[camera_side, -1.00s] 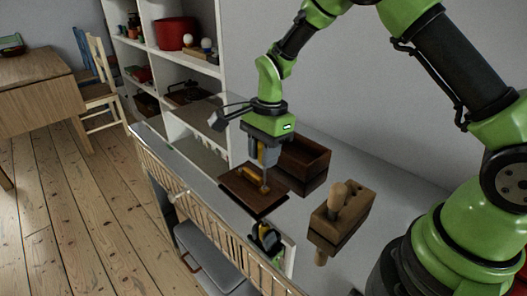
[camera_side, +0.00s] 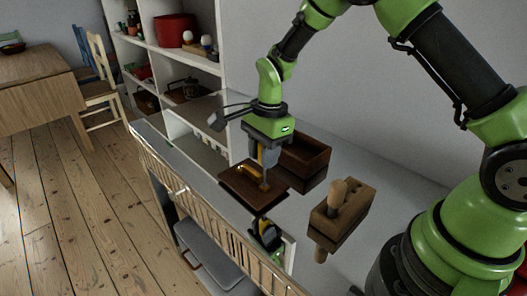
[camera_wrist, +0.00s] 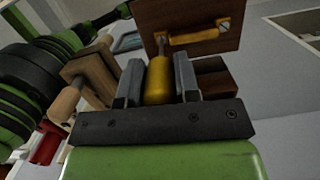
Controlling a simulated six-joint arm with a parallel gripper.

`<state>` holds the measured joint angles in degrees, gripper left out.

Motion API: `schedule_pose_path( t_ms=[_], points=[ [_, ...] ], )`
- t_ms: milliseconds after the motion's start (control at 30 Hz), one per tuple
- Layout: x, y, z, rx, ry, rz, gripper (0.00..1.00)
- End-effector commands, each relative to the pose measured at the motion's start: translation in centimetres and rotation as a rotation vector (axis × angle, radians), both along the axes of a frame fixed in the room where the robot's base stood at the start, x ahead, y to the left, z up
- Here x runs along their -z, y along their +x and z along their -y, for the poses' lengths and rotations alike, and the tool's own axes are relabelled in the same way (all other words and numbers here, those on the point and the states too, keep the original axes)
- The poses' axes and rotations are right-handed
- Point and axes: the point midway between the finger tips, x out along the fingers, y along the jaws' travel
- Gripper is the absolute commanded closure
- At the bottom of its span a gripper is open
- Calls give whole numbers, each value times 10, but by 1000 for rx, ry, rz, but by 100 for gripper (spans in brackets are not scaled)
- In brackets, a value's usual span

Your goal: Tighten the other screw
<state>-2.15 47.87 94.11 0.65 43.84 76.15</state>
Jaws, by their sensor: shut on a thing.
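My gripper (camera_side: 265,160) is shut on a screwdriver (camera_wrist: 158,84) with a yellow handle, which points down at the brown board (camera_wrist: 188,44). The board also shows in the side view (camera_side: 238,184), lying on the grey counter. A yellow bar handle (camera_wrist: 196,37) lies across the board. The screwdriver's tip is at or very near the bar's left end in the wrist view; the screw there is hidden, and I cannot tell whether the tip is seated. A small greyish screw (camera_wrist: 223,23) shows at the bar's other end.
An open dark wooden box (camera_side: 306,158) stands behind the board. The counter's front edge is close to the board. White shelves (camera_side: 185,70) stand behind left.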

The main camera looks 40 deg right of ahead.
Motion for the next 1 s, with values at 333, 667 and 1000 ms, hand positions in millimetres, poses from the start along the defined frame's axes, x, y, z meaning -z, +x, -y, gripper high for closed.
schedule_pose_path(
  t_ms=[333, 667, 1000],
  points=[
    [0, 1, 0, 286, 0, -1, 99],
    [1, 1, 0, 283, 0, 0, 99],
    [1, 1, 0, 319, -1, 0, 99]
  ],
)
